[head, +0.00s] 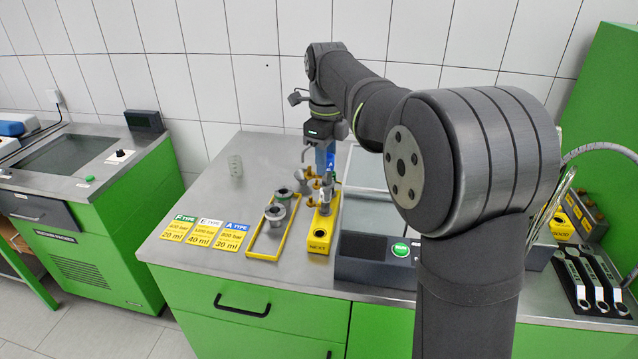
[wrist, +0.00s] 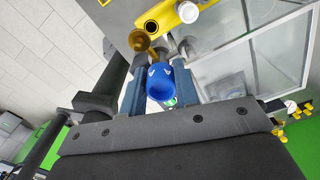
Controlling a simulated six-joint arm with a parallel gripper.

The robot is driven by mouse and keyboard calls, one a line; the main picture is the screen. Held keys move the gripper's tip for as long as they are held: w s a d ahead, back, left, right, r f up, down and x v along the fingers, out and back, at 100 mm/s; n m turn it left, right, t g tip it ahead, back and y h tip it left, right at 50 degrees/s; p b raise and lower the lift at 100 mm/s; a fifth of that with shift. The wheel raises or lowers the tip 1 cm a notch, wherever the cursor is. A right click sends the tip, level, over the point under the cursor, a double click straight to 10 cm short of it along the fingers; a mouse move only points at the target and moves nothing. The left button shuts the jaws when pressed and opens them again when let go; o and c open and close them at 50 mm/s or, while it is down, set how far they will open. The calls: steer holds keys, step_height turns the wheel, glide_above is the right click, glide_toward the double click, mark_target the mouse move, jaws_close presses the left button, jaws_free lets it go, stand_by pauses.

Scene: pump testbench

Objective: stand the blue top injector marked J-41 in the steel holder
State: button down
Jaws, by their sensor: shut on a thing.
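My gripper (head: 326,168) is over the worktop, at the far end of the yellow NEXT rack, and shut on an injector. The injector's blue top (wrist: 160,82) sits between the two jaws (wrist: 161,95) in the wrist view, with white marks too small to read. In the head view its blue top (head: 331,161) shows at the jaws. Its lower body is mostly hidden, so I cannot tell whether it touches the rack.
The yellow NEXT rack (head: 321,236) holds brass-coloured parts. Yellow, white and blue type cards (head: 204,232) lie left of the yellow frame (head: 253,251). A dark control box (head: 375,262) and a glass-sided enclosure (wrist: 265,50) are at the right.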

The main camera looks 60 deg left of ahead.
step_height(320, 180, up, 5)
steer(key=w+n, duration=0.1)
steer(key=w, duration=0.1)
steer(key=w+d+n, duration=0.1)
steer(key=w+d, duration=0.4)
steer(key=w, duration=0.3)
steer(key=w+d+n, duration=0.1)
steer(key=w+d, duration=0.5)
steer(key=w, duration=0.3)
steer(key=w+d+f+m, duration=0.4)
steer(key=w+f+m, duration=0.6)
steer(key=w+f, duration=0.1)
steer(key=shift+w+d+f, duration=0.15)
steer(key=shift+f, duration=0.6)
steer(key=shift+f, duration=0.3)
steer(key=shift+f, duration=1.15)
steer(key=shift+f, duration=0.3)
steer(key=shift+f, duration=0.35)
steer(key=shift+f, duration=0.65)
